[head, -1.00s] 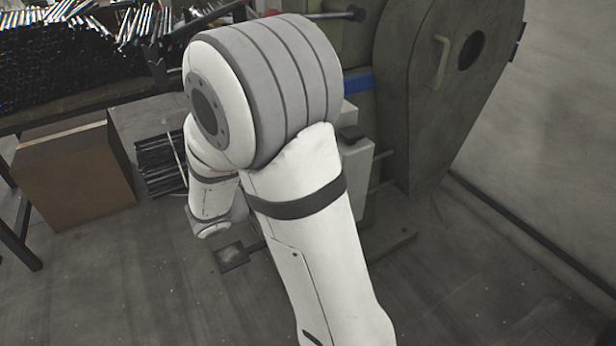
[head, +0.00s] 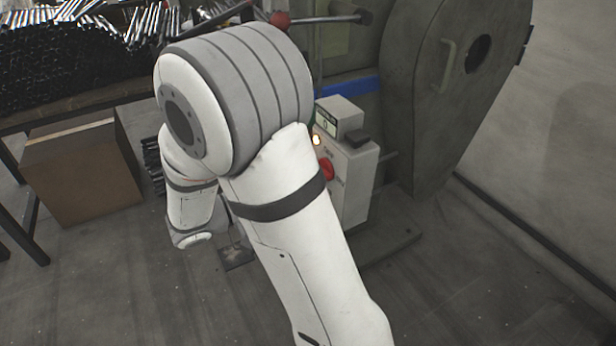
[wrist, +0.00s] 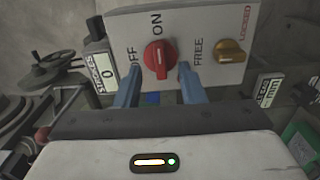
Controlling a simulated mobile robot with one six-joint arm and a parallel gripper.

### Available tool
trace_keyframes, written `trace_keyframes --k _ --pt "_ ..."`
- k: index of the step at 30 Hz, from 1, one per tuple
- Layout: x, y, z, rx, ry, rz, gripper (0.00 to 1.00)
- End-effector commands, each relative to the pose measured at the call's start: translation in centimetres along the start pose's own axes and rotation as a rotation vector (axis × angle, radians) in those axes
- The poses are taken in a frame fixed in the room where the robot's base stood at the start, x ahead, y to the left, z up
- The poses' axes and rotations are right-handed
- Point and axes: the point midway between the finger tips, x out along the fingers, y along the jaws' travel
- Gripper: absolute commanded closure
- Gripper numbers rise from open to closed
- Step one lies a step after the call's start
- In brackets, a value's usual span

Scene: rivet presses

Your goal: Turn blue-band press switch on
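The press with a blue band (head: 358,86) stands behind my arm in the head view. Contact cannot be told. The head view hides my gripper behind my arm.
A yellow knob (wrist: 230,51) between FREE and LOCKED sits right of the switch. A counter (wrist: 104,75) reading 0 is at the left. A cardboard box (head: 80,170) and a rack of dark rods (head: 60,65) stand left. The floor in front is clear.

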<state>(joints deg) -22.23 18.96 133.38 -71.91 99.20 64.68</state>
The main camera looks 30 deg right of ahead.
Motion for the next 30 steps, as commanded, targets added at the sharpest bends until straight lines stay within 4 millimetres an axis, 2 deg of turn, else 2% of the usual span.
trace_keyframes --k 3,7,23,26,30 --pt "-1.8 0.1 -0.1 -0.001 0.003 0.001 0.64" --pt "-2.8 0.1 0.0 0.000 0.001 0.000 0.64" --pt "-2.8 0.2 0.1 -0.002 -0.005 -0.005 0.64" --pt "-2.3 1.6 0.8 -0.020 -0.036 -0.046 0.64" --pt "-0.8 5.2 3.4 -0.078 -0.136 -0.211 0.64"
